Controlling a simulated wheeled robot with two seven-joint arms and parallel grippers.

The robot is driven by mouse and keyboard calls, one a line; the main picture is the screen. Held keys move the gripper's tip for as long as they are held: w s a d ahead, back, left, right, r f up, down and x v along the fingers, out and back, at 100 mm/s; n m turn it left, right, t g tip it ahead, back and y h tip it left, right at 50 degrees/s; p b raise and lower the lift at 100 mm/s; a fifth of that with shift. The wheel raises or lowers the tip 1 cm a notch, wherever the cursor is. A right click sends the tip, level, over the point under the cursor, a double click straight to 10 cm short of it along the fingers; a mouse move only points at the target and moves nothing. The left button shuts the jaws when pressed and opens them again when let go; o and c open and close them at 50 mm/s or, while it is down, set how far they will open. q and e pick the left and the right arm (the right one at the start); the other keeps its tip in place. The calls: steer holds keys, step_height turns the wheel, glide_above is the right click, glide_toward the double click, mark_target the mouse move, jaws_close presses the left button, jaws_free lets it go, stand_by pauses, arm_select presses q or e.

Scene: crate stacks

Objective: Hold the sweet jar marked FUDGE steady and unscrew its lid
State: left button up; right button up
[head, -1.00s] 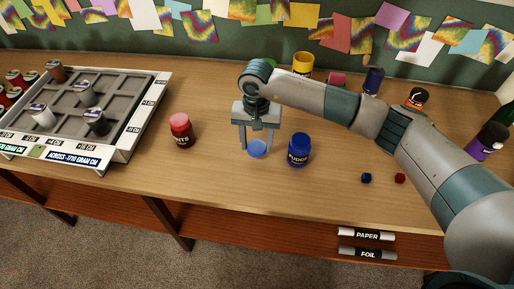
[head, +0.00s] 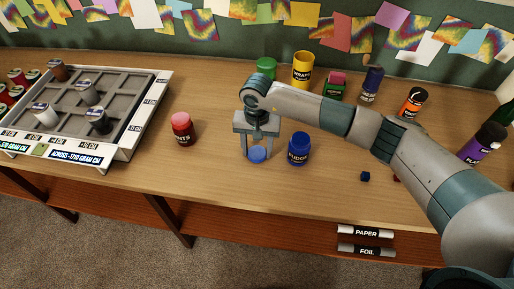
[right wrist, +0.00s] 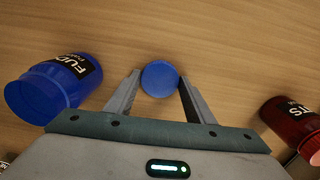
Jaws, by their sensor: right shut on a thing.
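The blue jar marked FUDGE (head: 298,151) stands upright on the bench, just right of my right gripper. It also shows at the left of the right wrist view (right wrist: 55,85). My right gripper (head: 257,156) points down and is shut on a round blue lid (right wrist: 160,78), held between its fingertips. The lid is low, at or just above the wood; I cannot tell if it touches. It is apart from the jar. Nothing grips the jar. My left gripper is not in view.
A red jar (head: 183,129) stands left of my gripper. A compartment tray (head: 140,130) with several small jars is at the left. Yellow (head: 302,70), green (head: 266,67) and orange-lidded (head: 411,103) jars stand behind my right arm.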

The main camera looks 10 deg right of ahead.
steer(key=shift+f, duration=0.15)
steer(key=o, duration=1.2)
steer(key=shift+c, duration=0.2)
